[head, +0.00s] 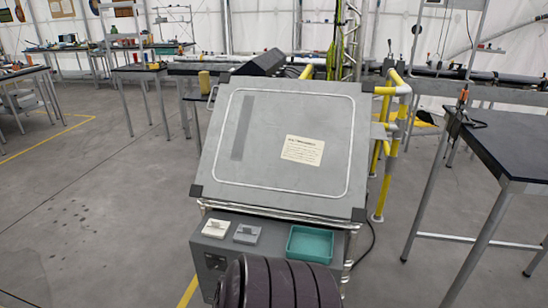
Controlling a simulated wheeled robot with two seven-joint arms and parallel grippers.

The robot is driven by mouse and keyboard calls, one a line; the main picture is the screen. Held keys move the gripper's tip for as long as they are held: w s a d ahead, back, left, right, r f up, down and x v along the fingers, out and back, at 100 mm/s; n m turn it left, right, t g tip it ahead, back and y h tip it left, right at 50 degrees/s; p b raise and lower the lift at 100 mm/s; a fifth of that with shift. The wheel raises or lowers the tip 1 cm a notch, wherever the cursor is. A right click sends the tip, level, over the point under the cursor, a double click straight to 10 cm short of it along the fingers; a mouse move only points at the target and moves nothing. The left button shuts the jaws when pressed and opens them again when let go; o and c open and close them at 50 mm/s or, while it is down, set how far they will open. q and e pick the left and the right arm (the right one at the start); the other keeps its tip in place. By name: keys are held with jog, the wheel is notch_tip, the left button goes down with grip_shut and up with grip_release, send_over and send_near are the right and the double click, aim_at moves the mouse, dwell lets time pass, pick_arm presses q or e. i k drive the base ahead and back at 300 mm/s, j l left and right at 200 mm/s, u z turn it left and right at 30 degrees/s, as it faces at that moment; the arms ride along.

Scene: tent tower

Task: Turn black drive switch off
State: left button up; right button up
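A grey console (270,190) with a large tilted lid or panel stands in the middle of the head view. On its front ledge sit a small white switch-like box (215,229) and a small grey one (247,234), side by side at the left. A small dark plate (215,262) is on the console's front face below them. I cannot make out which of these, if any, is the black drive switch, nor any switch position. Neither gripper shows in the head view.
A teal tray (310,244) sits on the ledge at the right. A dark ribbed shape covers part of the console's lower front. Yellow railing (391,140) stands behind right, and a black-topped table (512,150) is at the right. The floor (90,210) at the left is clear.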

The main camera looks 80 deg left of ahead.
aim_at(216, 264)
jog(key=u, duration=2.75)
